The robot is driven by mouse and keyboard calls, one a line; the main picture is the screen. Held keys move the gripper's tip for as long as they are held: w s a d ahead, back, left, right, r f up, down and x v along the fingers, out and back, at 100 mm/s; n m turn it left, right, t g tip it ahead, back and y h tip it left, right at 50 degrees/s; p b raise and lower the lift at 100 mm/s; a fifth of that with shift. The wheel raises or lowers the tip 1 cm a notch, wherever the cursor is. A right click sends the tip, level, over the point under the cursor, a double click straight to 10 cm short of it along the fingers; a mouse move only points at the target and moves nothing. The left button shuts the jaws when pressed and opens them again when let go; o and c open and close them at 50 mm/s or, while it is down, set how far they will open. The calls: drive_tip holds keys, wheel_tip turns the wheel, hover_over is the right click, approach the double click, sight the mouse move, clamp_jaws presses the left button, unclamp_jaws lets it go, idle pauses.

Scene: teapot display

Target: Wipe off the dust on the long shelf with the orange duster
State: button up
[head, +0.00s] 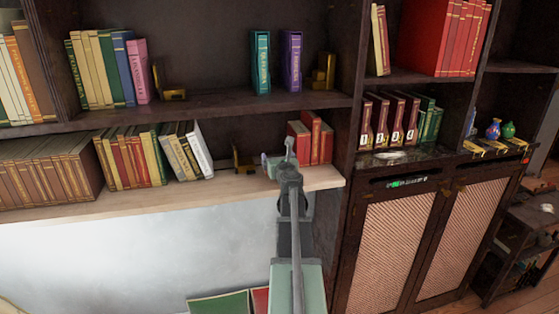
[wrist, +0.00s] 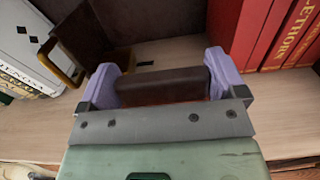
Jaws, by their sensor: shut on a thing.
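The long shelf (head: 225,190) is a pale wooden board running along the left and middle of the head view. It also shows as the pale surface in the wrist view (wrist: 45,128). My gripper (head: 280,165) is over the right part of this shelf, in front of the red books. In the wrist view, its purple finger pads (wrist: 162,88) are shut on the two ends of a dark brown bar with a reddish lower edge, the duster (wrist: 162,86). Orange is hardly visible on it. I cannot tell whether it touches the board. No dust is clearly visible on the board.
Red books (head: 314,138) stand right of my gripper, and a brass bookend (head: 242,158) with leaning books (head: 190,150) stands left. An upper shelf (head: 200,105) overhangs. A dark cabinet (head: 390,240) adjoins on the right. The board's front strip is mostly clear.

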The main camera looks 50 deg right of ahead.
drive_tip(key=shift+r+p, duration=1.6)
drive_tip(key=shift+r, duration=0.35)
